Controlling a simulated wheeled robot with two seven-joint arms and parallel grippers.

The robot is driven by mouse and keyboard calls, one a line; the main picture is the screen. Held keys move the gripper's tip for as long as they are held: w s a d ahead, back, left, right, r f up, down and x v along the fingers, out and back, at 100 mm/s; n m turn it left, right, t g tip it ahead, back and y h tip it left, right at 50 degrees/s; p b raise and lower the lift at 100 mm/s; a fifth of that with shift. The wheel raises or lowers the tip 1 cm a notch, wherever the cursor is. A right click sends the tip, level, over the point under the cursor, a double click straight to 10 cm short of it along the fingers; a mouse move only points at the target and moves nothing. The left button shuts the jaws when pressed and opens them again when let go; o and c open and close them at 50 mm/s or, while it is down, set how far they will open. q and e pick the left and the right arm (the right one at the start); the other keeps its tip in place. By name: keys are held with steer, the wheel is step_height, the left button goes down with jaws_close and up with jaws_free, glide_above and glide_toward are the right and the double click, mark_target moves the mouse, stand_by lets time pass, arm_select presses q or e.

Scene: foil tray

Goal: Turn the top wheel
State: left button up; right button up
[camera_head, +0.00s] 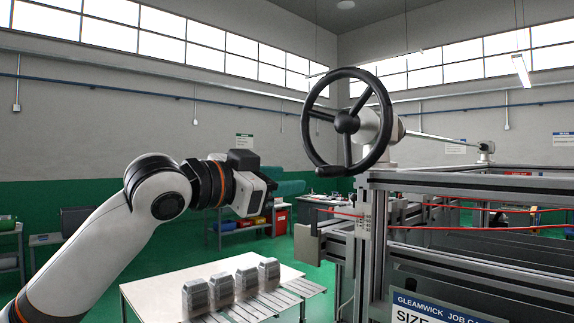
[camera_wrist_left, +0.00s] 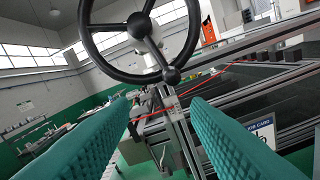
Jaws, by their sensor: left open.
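The top wheel (camera_head: 346,121) is a black three-spoked handwheel, upright on a pale mount at the top of the metal frame. A dark handle knob shows at its lower rim. The wheel also shows in the left wrist view (camera_wrist_left: 139,25), with the round knob (camera_wrist_left: 171,75) at its bottom, above and beyond the gap between my fingers. My left gripper (camera_head: 301,185) has teal padded fingers and is below and left of the wheel in the head view. In the left wrist view its fingers (camera_wrist_left: 158,120) are wide apart with nothing between them. My right gripper is not in view.
The metal frame (camera_head: 363,240) with red lines (camera_head: 480,228) stands below the wheel. A white table (camera_head: 140,296) with several grey parts (camera_head: 221,289) is in front of my left arm. A shelf and benches stand farther back. Open air lies left of the wheel.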

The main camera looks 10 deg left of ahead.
mark_target(334, 172)
arm_select(q)
steer(key=w+d+p, duration=0.1)
steer(key=d, duration=0.1)
steer(key=w+d+r+p, duration=0.1)
steer(key=w+d+p, duration=0.1)
steer(key=d, duration=0.1)
steer(key=shift+w+d+r, duration=0.1)
steer(key=shift+d+r, duration=0.15)
steer(key=shift+d, duration=0.1)
steer(key=p+x, duration=0.1)
steer(key=x, duration=0.2)
steer(key=a+p+x, duration=0.1)
steer(key=x, duration=0.1)
steer(key=shift+w+d+f+p, duration=0.1)
steer(key=shift+w+f+p, duration=0.15)
steer(key=shift+w+p, duration=0.15)
steer(key=shift+w+d, duration=0.25)
steer(key=shift+d, duration=0.15)
steer(key=shift+f, duration=0.1)
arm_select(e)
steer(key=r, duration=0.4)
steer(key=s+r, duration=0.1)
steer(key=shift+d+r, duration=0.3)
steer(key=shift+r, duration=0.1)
arm_select(q)
steer(key=shift+a, duration=0.1)
